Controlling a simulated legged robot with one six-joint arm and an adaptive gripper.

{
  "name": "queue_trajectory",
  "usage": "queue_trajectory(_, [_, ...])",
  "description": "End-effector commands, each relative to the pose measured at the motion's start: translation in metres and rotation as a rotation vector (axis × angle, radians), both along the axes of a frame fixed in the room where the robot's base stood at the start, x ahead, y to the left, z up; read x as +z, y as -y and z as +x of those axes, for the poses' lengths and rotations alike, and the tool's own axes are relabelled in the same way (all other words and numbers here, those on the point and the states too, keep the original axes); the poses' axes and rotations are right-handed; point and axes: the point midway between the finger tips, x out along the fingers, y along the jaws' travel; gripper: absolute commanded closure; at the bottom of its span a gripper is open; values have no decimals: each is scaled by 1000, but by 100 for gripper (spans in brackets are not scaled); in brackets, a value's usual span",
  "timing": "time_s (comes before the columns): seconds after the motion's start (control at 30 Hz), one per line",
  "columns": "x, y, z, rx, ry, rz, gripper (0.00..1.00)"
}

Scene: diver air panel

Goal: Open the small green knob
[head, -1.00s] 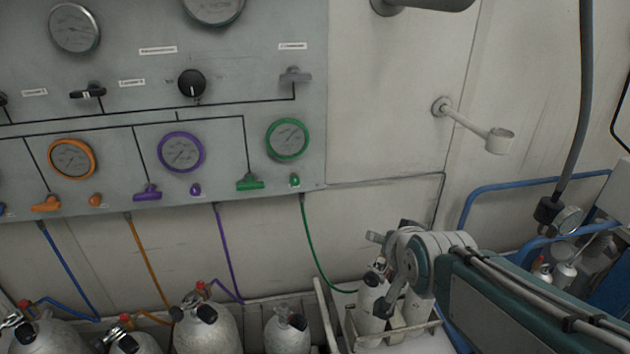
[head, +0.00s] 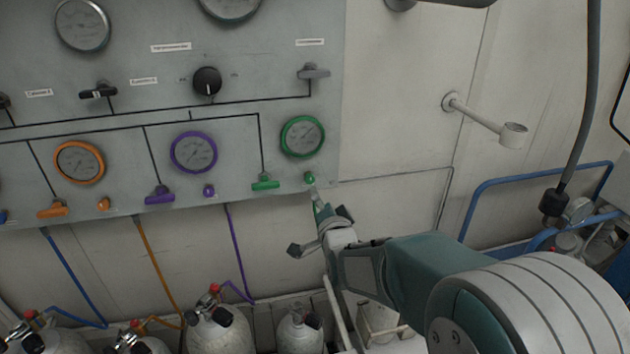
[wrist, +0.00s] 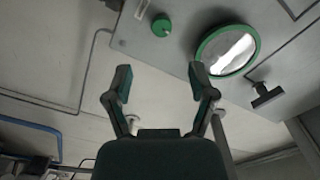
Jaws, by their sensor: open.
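The small green knob (head: 310,177) sits at the lower right of the grey panel, below the green-ringed gauge (head: 302,136) and right of a green T-handle (head: 265,182). In the wrist view the knob (wrist: 161,25) is near the top, ahead of and between the fingers, with the gauge (wrist: 228,50) to its right. My gripper (head: 320,231) is just below the panel's lower edge in the head view. Its fingers (wrist: 160,72) are spread and empty, apart from the knob. The green hose below the knob is partly hidden by my gripper.
The purple knob (head: 209,190) and orange knob (head: 103,204) sit left along the panel. A grey valve handle (head: 313,71) is above the green gauge. Gas cylinders (head: 218,328) stand below. A wall bracket (head: 485,120) and blue rail (head: 530,180) are at right.

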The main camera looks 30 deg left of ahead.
Motion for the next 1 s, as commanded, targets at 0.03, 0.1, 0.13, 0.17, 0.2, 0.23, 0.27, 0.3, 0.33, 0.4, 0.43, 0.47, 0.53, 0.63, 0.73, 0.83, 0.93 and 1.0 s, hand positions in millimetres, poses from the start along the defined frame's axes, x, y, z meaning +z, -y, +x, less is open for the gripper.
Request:
queue_trajectory(0.03, [-2, -8, 7, 1, -1, -3, 28])
queue_trajectory(0.1, [-3, -19, 17, 1, -1, -6, 28])
queue_trajectory(0.13, [-3, -23, 20, 1, 0, -7, 28])
queue_trajectory(0.17, [-4, -27, 24, 1, -1, -7, 28])
queue_trajectory(0.2, [-4, -32, 29, 2, 0, -7, 28])
queue_trajectory(0.23, [-4, -35, 33, 1, -1, -7, 28])
queue_trajectory(0.27, [-4, -38, 37, 1, -1, -7, 28])
queue_trajectory(0.3, [-4, -42, 41, 1, -1, -7, 28])
queue_trajectory(0.33, [-4, -45, 45, 1, 0, -8, 28])
queue_trajectory(0.4, [-4, -50, 52, 1, 0, -8, 28])
queue_trajectory(0.43, [-3, -52, 55, 0, 0, -8, 28])
queue_trajectory(0.47, [-3, -53, 57, 0, -1, -7, 28])
queue_trajectory(0.53, [-2, -55, 61, 0, 0, -6, 28])
queue_trajectory(0.63, [-1, -56, 65, 0, 0, -5, 28])
queue_trajectory(0.73, [-1, -58, 66, 0, 0, -5, 28])
queue_trajectory(0.83, [-2, -59, 66, 1, 0, -7, 28])
queue_trajectory(0.93, [-3, -61, 65, 1, 0, -8, 37])
queue_trajectory(1.0, [-3, -62, 65, 1, -1, -9, 68])
